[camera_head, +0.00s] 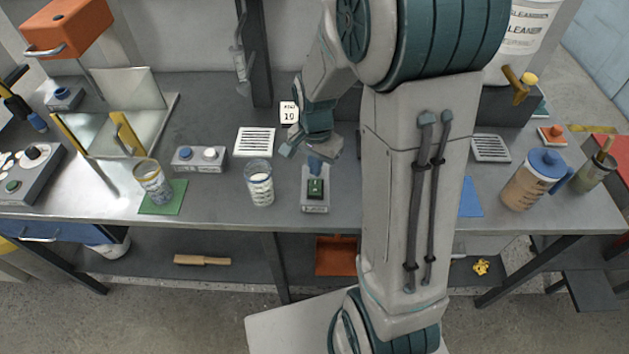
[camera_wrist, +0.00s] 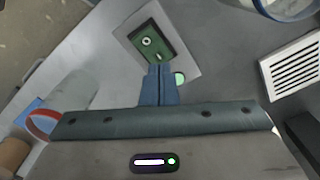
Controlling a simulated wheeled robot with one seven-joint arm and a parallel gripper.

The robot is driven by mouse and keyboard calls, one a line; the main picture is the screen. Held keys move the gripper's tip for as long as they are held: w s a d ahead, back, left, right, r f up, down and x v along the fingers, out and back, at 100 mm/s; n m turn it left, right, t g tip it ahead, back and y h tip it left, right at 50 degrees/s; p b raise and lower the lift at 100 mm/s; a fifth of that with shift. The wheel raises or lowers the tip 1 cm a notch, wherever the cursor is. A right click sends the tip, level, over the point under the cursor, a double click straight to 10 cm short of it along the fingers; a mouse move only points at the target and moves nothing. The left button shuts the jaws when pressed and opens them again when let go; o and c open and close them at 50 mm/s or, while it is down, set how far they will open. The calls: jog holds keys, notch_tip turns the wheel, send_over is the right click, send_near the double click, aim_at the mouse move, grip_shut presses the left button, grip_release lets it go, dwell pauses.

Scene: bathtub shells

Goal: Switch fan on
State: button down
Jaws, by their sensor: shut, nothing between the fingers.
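A grey switch box (camera_head: 315,203) with a green rocker switch (camera_head: 315,187) stands near the front edge of the bench, in the middle of the head view. In the wrist view the green switch (camera_wrist: 150,36) shows a white ring mark on its exposed end. My gripper (camera_head: 316,167) is above the back end of the box and points down. Its blue fingers (camera_wrist: 158,70) are shut together and empty, and overlap the switch's lower end in the wrist view. I cannot tell whether they touch it. No fan is clearly recognisable.
A glass (camera_head: 259,188) stands left of the switch box. Farther left are a two-button box (camera_head: 199,160) and another glass (camera_head: 152,183) on a green mat. A blue-lidded jug (camera_head: 531,181) stands at right.

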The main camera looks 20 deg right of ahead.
aim_at(315, 181)
notch_tip(315, 181, up, 4)
jog(key=p, duration=0.2)
jog(key=shift+r+p, duration=0.1)
jog(key=shift+p, duration=0.2)
dwell(0.4)
jog(key=s+r+n+t, duration=0.3)
jog(key=s+r+n, duration=0.6)
jog(key=s+r, duration=0.5)
jog(key=shift+s+n+t, duration=0.2)
jog(key=shift+n+t, duration=0.2)
